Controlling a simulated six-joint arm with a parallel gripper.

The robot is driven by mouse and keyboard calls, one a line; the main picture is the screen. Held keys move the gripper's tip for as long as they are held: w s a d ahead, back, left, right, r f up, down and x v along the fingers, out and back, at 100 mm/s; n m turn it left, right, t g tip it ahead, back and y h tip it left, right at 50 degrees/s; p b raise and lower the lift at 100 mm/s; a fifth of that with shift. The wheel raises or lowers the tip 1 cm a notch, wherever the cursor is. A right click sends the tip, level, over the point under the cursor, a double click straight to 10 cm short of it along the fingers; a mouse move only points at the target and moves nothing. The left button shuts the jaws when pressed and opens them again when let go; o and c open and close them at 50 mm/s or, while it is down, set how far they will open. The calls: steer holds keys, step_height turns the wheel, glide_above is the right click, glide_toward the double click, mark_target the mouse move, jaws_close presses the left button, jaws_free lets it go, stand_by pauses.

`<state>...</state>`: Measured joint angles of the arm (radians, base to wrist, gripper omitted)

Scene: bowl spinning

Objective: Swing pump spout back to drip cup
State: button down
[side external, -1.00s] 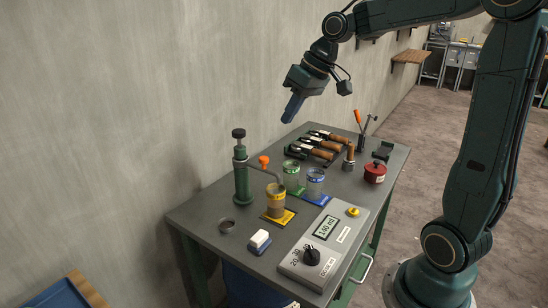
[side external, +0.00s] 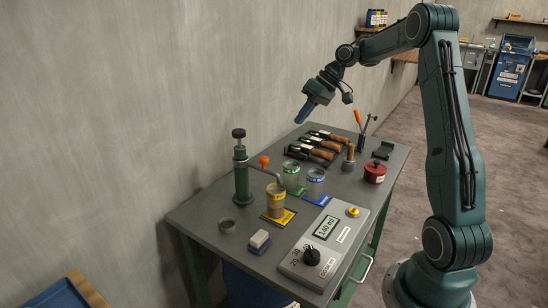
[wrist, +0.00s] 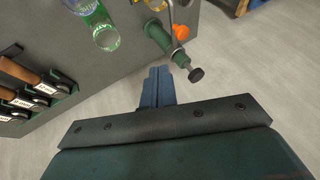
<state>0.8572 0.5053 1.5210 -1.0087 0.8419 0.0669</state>
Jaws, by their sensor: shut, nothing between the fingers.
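The green pump (side external: 241,180) stands upright at the left back of the bench, with a black knob on top. Its grey spout (side external: 268,172) reaches right and ends over the yellow-marked cup (side external: 276,199), which stands on a yellow mat. A small dark ring-shaped cup (side external: 227,226), perhaps the drip cup, sits empty in front of the pump. My gripper (side external: 304,114) is shut and empty, in the air above the back of the bench, clear of everything. In the wrist view its blue fingers (wrist: 157,88) are together, and the pump (wrist: 165,42) lies beyond them.
Green-marked (side external: 292,178) and blue-marked (side external: 315,184) glasses stand right of the spout. Wood-handled tools (side external: 318,147) and a red pot (side external: 375,172) fill the far end. The wall runs close behind.

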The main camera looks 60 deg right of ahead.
steer(key=shift+d+f, duration=0.2)
steer(key=shift+d, duration=0.15)
glide_toward(263, 168)
step_height(263, 168, down, 3)
steer(key=w+d, duration=0.2)
steer(key=w, duration=0.1)
steer(key=shift+s+a+f, duration=0.1)
steer(key=shift+a+f, duration=0.05)
steer(key=shift+a, duration=0.6)
steer(key=shift+a, duration=0.15)
stand_by(0.3)
